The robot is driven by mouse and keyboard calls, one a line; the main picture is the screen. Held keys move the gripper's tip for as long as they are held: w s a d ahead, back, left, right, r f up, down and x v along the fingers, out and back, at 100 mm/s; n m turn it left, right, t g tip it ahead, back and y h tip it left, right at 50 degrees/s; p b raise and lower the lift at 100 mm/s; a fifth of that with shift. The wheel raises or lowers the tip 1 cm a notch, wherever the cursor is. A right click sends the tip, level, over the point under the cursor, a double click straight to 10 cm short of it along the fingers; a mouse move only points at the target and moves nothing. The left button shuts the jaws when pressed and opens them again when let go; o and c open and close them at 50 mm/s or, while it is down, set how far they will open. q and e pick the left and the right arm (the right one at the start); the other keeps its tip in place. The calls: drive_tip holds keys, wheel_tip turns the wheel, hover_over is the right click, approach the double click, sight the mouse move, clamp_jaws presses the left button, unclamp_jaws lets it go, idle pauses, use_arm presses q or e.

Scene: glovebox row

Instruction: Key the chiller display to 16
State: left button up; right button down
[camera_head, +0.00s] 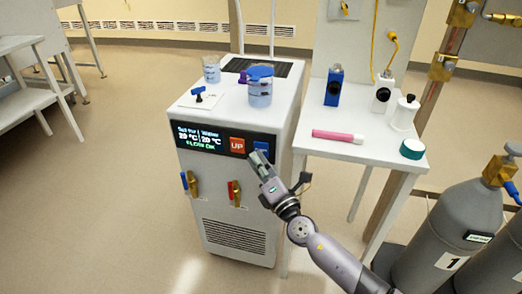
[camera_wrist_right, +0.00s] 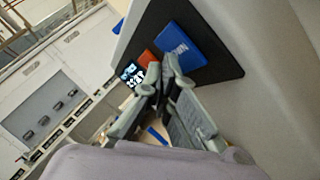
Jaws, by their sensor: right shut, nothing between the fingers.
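The chiller (camera_head: 235,170) is a white cabinet with a dark panel on its upper front. Its display (camera_head: 200,137) shows a set value and a water value with FLOW OK below; the water value looks like 20 °C, the set value is too small to read surely. The orange UP button (camera_head: 237,145) is right of the display. The blue button (camera_head: 262,146) is right of it, partly hidden by my right gripper (camera_head: 258,160). In the right wrist view, the fingertips (camera_wrist_right: 165,75) are shut and empty, close before the blue button (camera_wrist_right: 180,45); contact cannot be told. My left gripper is out of view.
Two valves with a blue handle (camera_head: 190,183) and a red handle (camera_head: 235,193) stick out below the panel. Jars, including a blue-lidded one (camera_head: 260,92), stand on top. A side table (camera_head: 350,148) with bottles and grey gas cylinders (camera_head: 455,230) stand to the right.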

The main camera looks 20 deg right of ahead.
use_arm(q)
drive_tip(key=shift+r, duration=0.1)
use_arm(e)
drive_tip(key=shift+w, duration=0.1)
idle(0.3)
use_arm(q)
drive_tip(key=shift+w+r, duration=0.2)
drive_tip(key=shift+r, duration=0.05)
use_arm(e)
drive_tip(key=shift+d, duration=0.1)
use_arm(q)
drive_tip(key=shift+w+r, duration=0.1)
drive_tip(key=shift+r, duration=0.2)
use_arm(e)
drive_tip(key=shift+w+d, duration=0.1)
drive_tip(key=shift+w, duration=0.1)
drive_tip(key=shift+s, duration=0.1)
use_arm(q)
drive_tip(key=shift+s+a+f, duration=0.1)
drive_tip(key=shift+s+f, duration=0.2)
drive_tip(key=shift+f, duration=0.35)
use_arm(e)
drive_tip(key=shift+s+a, duration=0.45)
drive_tip(key=shift+s, duration=0.1)
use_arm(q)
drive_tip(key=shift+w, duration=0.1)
